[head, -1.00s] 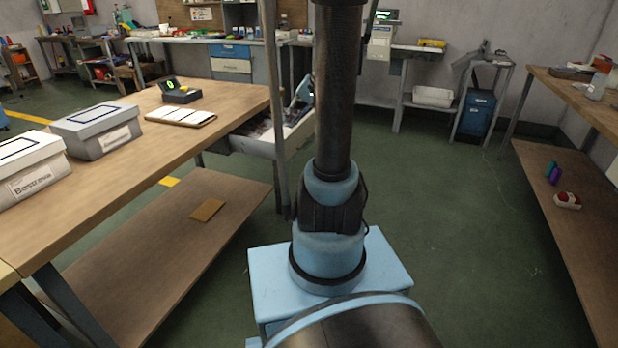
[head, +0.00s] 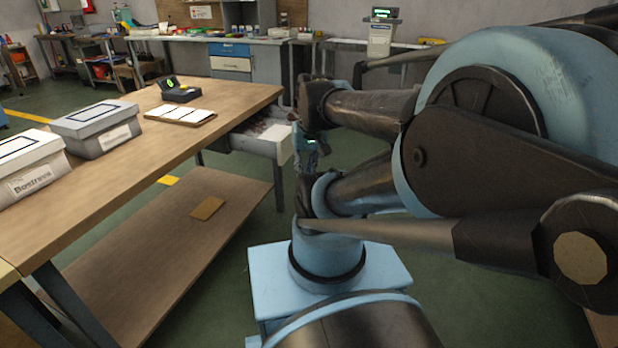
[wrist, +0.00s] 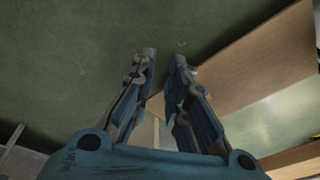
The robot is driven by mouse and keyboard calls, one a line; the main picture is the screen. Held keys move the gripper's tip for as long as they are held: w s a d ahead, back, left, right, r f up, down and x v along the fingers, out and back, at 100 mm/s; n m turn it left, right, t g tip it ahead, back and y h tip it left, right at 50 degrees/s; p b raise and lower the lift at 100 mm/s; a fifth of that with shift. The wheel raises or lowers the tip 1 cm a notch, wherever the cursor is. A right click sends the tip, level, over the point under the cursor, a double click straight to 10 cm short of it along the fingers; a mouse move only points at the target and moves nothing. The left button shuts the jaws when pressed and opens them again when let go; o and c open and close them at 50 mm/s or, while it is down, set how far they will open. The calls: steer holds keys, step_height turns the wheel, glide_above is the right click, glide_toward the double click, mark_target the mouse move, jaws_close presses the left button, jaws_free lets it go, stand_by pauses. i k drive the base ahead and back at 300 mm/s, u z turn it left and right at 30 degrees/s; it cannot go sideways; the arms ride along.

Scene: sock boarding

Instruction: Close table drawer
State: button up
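The table drawer (head: 281,147) is pulled out at the right end of the wooden table (head: 178,139) in the head view. Its pale front panel shows, with dark and reddish contents behind it. My gripper (head: 307,150) appears small in the head view, just right of the drawer front and largely overlapped by my arm. I cannot tell whether it touches the panel. In the wrist view my gripper (wrist: 164,56) has its two fingers apart, with a gap between the tips and nothing clearly held.
Two grey-white boxes, one nearer (head: 28,166) and one farther (head: 95,128), stand on the table with an open notebook (head: 180,115) and a small device with a green display (head: 179,92). A wooden lower shelf (head: 160,235) lies below. My arm hides much of the right side.

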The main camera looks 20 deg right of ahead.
mark_target(265, 127)
steer(key=u, duration=0.1)
steer(key=k, duration=0.9)
steer(key=z, duration=0.65)
steer(key=i, duration=1)
